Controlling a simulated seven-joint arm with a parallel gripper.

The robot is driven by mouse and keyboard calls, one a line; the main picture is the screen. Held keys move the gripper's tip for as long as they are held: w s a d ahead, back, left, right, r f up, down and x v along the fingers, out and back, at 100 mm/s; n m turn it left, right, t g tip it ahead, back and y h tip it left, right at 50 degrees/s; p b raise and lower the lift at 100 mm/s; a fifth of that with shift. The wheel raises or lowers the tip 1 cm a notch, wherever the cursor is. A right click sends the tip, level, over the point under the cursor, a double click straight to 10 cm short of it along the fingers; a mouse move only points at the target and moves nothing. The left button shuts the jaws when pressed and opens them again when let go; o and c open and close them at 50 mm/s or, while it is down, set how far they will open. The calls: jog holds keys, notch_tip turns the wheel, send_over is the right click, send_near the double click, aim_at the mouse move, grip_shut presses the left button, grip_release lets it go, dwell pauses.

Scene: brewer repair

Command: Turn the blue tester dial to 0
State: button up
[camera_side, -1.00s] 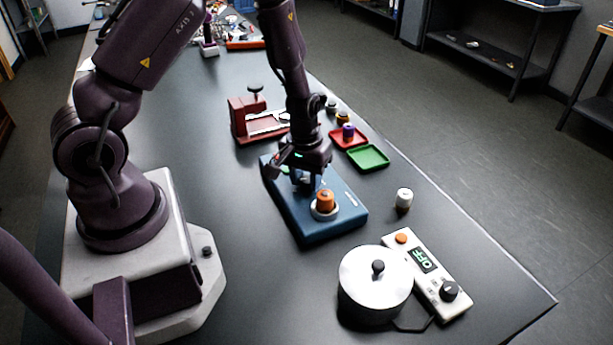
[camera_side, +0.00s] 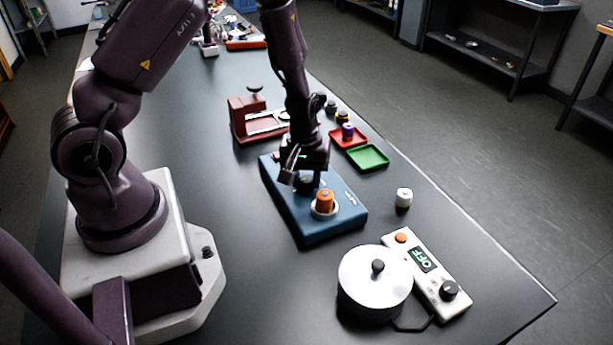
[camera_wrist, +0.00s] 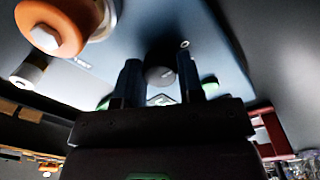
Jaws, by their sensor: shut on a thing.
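The blue tester (camera_side: 325,229) lies on the dark bench, with an orange cylinder (camera_side: 325,201) standing in a pale ring on its near end. My gripper (camera_side: 305,183) is low over the tester's far half, pointing down. In the wrist view the dark round dial (camera_wrist: 160,76) sits between the two fingers of my gripper (camera_wrist: 160,80), which is shut on it. The dial's mark and the number it points to cannot be read. In the side view the gripper mostly hides the dial.
A silver pot (camera_side: 375,275) and a white control box (camera_side: 432,277) reading OFF stand at the near right. A white cylinder (camera_side: 404,197), a green tray (camera_side: 367,157) and a red tray (camera_side: 348,140) lie right of the tester. A red clamp fixture (camera_side: 245,120) stands behind it.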

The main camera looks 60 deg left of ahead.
aim_at(303, 179)
jog(key=o, duration=0.9)
jog(key=shift+r, duration=0.1)
jog(key=r, duration=1.3)
jog(key=shift+s+a, duration=0.15)
jog(key=shift+s, duration=0.1)
jog(key=shift+f, duration=0.1)
jog(key=s+d+r+m+t, duration=0.1)
jog(key=s+d+r+m, duration=0.2)
jog(key=r, duration=0.3)
jog(key=s+d+r+m+t, duration=0.2)
jog(key=s+r+m, duration=0.2)
jog(key=s+r, duration=0.1)
jog(key=s+d+r+m+t, duration=0.2)
jog(key=s+d+r+m, duration=0.1)
jog(key=s+r+m, duration=0.1)
jog(key=shift+s+d+r, duration=0.2)
jog(key=shift+s+r, duration=0.1)
jog(key=shift+r, duration=0.35)
jog(key=shift+s+d+r, duration=0.15)
jog(key=shift+s+r, duration=0.15)
jog(key=shift+r, duration=0.35)
